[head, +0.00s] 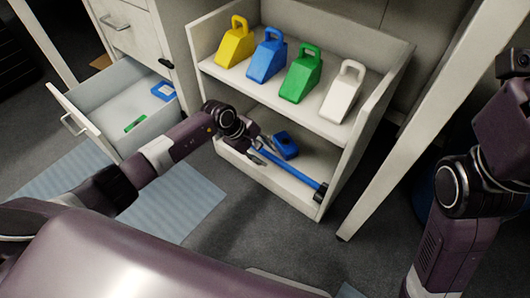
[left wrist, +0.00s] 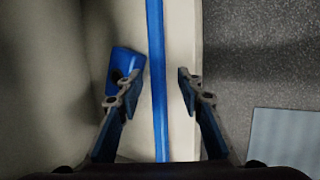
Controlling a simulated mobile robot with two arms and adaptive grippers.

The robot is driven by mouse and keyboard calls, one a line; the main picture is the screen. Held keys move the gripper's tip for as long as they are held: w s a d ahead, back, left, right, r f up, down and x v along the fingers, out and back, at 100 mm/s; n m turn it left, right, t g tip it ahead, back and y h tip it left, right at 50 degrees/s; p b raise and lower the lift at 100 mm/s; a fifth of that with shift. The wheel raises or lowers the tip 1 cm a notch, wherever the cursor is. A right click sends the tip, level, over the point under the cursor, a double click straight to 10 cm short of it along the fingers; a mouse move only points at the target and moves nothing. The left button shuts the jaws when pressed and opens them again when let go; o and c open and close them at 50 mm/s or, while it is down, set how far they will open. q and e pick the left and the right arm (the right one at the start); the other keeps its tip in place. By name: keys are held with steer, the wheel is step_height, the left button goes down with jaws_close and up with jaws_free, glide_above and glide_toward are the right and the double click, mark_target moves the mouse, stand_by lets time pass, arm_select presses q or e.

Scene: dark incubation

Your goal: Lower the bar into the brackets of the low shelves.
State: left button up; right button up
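The blue bar (head: 292,170) with a dark right end lies slanted along the lower level of the low white shelves (head: 361,136). It also shows in the left wrist view (left wrist: 156,60), running lengthwise between my fingers. My left gripper (head: 258,150) is at the bar's left part. In the left wrist view its fingers (left wrist: 155,88) are open, one on each side of the bar, with gaps. A blue block-like piece (head: 285,144) stands behind the bar; it also shows at the left finger (left wrist: 122,64). Whether the bar rests in brackets I cannot tell. My right gripper is out of view.
Yellow (head: 235,46), blue (head: 266,60), green (head: 301,78) and white (head: 343,92) handled wedges stand on the upper shelf. An open drawer (head: 95,131) is at the left. A table leg (head: 417,125) slants down at the right.

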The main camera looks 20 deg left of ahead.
arm_select(q)
steer(key=v, duration=1.2)
steer(key=shift+s+a, duration=0.1)
steer(key=shift+a, duration=0.05)
